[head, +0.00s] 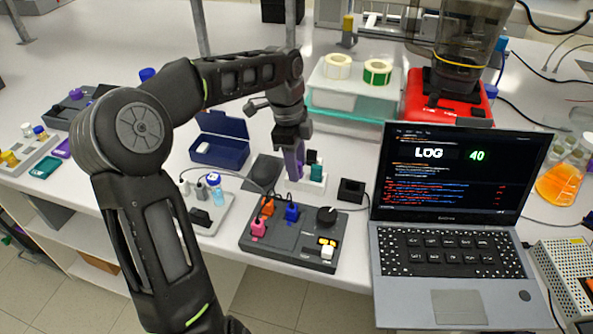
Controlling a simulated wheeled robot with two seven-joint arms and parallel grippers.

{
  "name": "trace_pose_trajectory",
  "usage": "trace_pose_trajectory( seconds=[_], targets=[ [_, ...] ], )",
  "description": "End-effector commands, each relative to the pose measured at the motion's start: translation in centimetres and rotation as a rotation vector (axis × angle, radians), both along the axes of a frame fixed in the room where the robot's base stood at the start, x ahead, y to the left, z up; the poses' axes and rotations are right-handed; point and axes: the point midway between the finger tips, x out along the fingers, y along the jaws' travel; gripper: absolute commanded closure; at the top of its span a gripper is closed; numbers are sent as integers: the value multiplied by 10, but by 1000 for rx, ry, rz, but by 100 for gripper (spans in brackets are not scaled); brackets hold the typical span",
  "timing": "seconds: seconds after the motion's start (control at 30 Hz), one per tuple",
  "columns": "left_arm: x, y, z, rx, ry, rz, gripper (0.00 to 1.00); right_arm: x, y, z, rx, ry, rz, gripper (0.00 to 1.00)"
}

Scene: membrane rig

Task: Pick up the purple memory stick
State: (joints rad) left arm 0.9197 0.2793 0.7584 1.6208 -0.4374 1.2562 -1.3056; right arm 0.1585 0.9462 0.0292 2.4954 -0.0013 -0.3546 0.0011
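The purple memory stick (292,163) stands upright at the small white holder (314,184), behind the dark control panel in the head view. A teal stick (316,168) stands beside it on the right. My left gripper (293,146) reaches down from above, with its fingertips at the top of the purple stick. The fingers overlap the stick's upper end, so I cannot tell whether they are closed on it. Whether the stick's foot is seated in the holder is also unclear. My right gripper is out of view.
A dark panel (280,243) with coloured plugs and a knob lies in front. An open blue case (221,150) lies left. A white box (345,95) with tape rolls stands behind.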

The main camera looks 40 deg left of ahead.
Motion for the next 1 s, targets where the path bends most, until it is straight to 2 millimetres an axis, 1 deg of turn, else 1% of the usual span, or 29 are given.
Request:
trace_pose_trajectory(
  seconds=[0.1,0.5,0.6,1.0],
  targets=[
    [0,0,0,0,0,0,61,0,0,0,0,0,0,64],
    [0,0,0,0,0,0,94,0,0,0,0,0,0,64],
    [0,0,0,0,0,0,100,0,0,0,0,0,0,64],
    [0,0,0,0,0,0,100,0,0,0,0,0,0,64]
  ],
)
